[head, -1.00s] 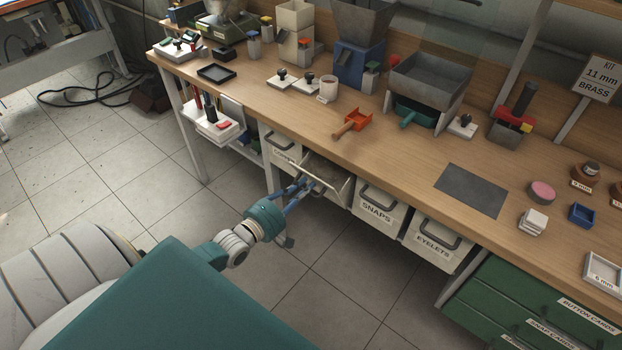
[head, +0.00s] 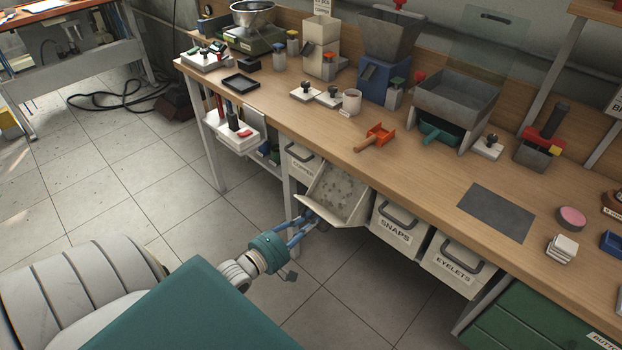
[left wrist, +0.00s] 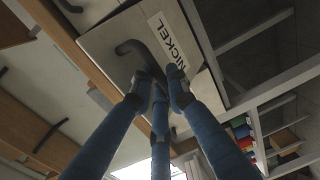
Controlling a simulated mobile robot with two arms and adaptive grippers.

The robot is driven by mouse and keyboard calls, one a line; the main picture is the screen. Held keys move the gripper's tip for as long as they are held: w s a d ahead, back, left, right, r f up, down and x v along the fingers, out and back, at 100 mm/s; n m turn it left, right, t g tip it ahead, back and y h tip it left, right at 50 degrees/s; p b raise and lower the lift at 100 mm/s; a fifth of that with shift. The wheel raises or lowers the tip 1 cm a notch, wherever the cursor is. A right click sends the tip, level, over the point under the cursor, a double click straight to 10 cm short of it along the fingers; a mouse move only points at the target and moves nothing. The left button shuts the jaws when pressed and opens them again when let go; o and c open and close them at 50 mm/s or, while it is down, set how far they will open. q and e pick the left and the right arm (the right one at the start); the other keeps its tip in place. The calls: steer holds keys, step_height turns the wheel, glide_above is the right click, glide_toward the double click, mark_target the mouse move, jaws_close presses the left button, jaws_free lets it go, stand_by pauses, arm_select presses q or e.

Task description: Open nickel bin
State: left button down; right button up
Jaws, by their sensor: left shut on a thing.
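The nickel bin (head: 336,194) is a white tilt-out bin under the bench, between the copper bin and the snaps bin. In the head view it is tipped outward, and small grey pieces show inside it. Its front, labelled NICKEL, shows in the left wrist view (left wrist: 117,40) with a dark handle (left wrist: 140,52). My left gripper (head: 310,219) is at the bin's front, and its blue fingers are shut on the handle. The fingertips also show close up in the left wrist view (left wrist: 158,88). My right gripper is not in view.
The copper bin (head: 299,160), snaps bin (head: 394,226) and eyelets bin (head: 455,264) are closed beside it. A table leg (head: 289,198) stands just left of the nickel bin. The bench top (head: 420,180) holds hoppers and an orange scoop (head: 377,137). The floor in front is clear.

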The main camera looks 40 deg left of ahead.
arm_select(q)
steer(key=shift+f, duration=0.1)
steer(key=c, duration=1.8)
jaws_free()
steer(key=shift+o, duration=0.2)
steer(key=s+r, duration=0.1)
steer(key=s, duration=1.1)
steer(key=shift+a, duration=0.45)
